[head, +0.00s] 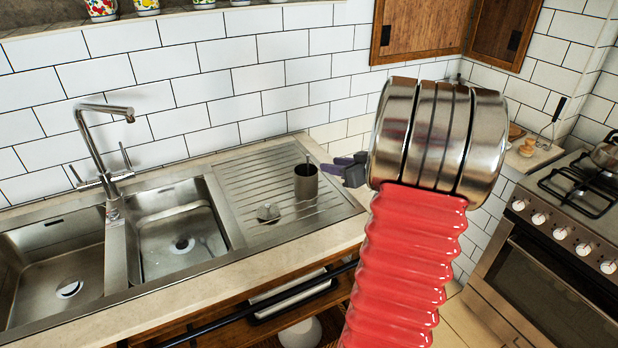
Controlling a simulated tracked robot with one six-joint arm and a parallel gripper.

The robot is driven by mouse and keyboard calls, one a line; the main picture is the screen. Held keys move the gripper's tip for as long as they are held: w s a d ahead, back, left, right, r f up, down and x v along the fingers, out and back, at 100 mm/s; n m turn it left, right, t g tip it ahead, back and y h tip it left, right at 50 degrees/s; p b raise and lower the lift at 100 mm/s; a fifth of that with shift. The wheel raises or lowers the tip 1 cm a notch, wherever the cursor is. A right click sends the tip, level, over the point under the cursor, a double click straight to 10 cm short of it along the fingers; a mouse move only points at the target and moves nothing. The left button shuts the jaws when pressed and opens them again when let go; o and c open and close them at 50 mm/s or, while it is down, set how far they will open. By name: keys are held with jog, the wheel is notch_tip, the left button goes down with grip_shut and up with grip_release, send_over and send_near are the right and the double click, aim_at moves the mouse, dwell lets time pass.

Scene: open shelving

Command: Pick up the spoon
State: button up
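A dark metal cup (306,186) stands upright on the ribbed drainboard. A thin upright handle (308,160) sticks out of the cup; it may be the spoon, and its lower part is hidden inside. My gripper (334,168), dark grey with a purplish tip, is just right of the cup in the picture and looks apart from it. The arm hides much of the gripper, so whether its fingers are open is unclear. No object is visible in it.
A small metal strainer or plug (268,212) lies on the drainboard (240,192). Two sink basins with a tall faucet (100,150) are to the left. A stove (570,210) is at right. A tiled wall rises behind the counter.

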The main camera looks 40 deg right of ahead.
aim_at(308, 160)
jog(key=x, duration=0.8)
jog(key=shift+w, duration=0.2)
jog(key=shift+x, duration=2.6)
jog(key=shift+d, duration=0.15)
grip_shut()
